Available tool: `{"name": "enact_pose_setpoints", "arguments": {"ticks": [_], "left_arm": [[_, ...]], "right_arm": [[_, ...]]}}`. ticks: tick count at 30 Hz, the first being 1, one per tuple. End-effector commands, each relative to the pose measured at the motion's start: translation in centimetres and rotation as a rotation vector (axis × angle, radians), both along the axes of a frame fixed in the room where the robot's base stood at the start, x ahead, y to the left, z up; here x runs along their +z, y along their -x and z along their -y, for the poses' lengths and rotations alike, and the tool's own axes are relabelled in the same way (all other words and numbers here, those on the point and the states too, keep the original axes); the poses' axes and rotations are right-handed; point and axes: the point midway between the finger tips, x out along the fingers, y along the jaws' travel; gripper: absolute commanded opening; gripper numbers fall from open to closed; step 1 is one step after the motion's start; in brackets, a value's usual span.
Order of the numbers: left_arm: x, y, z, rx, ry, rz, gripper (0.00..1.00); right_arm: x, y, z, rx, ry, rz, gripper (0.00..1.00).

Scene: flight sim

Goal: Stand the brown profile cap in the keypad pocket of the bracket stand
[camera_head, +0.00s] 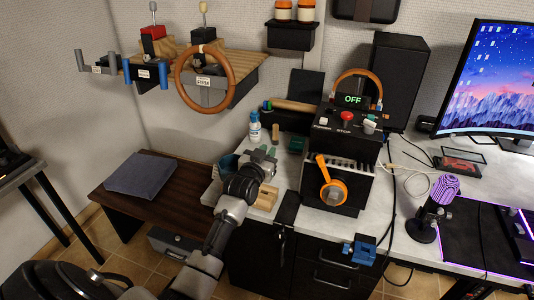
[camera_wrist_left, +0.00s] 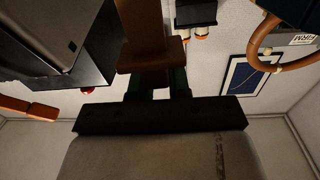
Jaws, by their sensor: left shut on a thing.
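My left gripper (camera_head: 268,156) reaches over the left end of the grey desk, at the end of my arm. In the left wrist view its dark fingers (camera_wrist_left: 157,82) are shut on the brown profile cap (camera_wrist_left: 150,50), which sticks out beyond the fingertips with a wider flange across it. In the head view the cap is not clearly seen near the gripper. I cannot pick out the bracket stand or its keypad pocket for certain in either view. My right gripper is not in view.
A black control box (camera_head: 345,130) with an OFF display and an orange lever (camera_head: 330,180) stands right of my gripper. A white bottle (camera_head: 255,127) stands behind it. A wall shelf with a brown wheel (camera_head: 178,80) is at upper left. Tan wooden blocks (camera_head: 266,198) lie near the front edge.

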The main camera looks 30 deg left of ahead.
Motion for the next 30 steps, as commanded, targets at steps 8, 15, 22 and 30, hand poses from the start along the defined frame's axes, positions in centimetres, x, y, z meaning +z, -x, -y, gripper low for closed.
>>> {"name": "enact_pose_setpoints", "arguments": {"ticks": [8,15,22,30], "left_arm": [[0.0,0.0,0.0,0.000,0.000,0.001,0.00],[0.3,0.1,0.0,0.000,0.011,0.002,0.00],[-2.1,0.1,0.0,0.000,0.010,0.002,0.00],[-4.6,0.1,0.1,-0.001,0.009,0.001,0.00]], "right_arm": [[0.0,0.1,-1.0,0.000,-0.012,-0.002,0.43],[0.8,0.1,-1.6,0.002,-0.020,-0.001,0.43],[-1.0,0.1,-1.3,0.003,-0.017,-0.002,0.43],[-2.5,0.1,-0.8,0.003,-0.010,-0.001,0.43]]}}
